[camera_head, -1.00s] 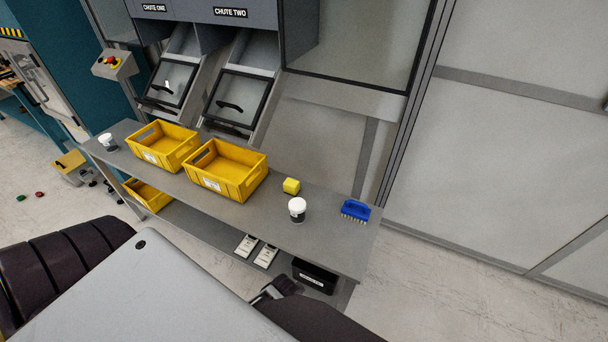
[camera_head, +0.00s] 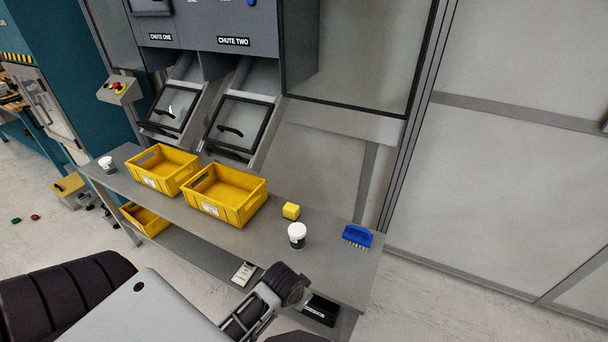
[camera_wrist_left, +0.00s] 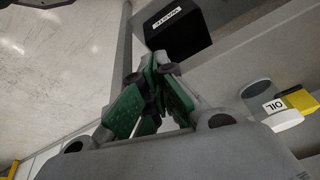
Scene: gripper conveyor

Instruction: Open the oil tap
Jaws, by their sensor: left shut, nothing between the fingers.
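I cannot make out an oil tap in either view. A small jar with a white lid (camera_head: 297,231) stands on the grey bench; in the left wrist view a jar (camera_wrist_left: 286,120) reads OIL and appears inverted. My left gripper (camera_wrist_left: 160,68) has green finger pads brought together with nothing between them. In the head view the dark wrist (camera_head: 284,276) of my left arm is at the bench's front edge, below the jar, with the gripper partly hidden. A black box (camera_wrist_left: 178,32) labelled WASTE lies beyond the fingers. My right gripper is out of view.
The bench (camera_head: 262,237) also holds two yellow bins (camera_head: 240,211) (camera_head: 150,178), a yellow block (camera_head: 291,211), a blue brush (camera_head: 357,235) and another white-lidded jar (camera_head: 106,162). A black box (camera_head: 321,309) and a white card (camera_head: 245,273) are on the lower shelf. Floor is clear at right.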

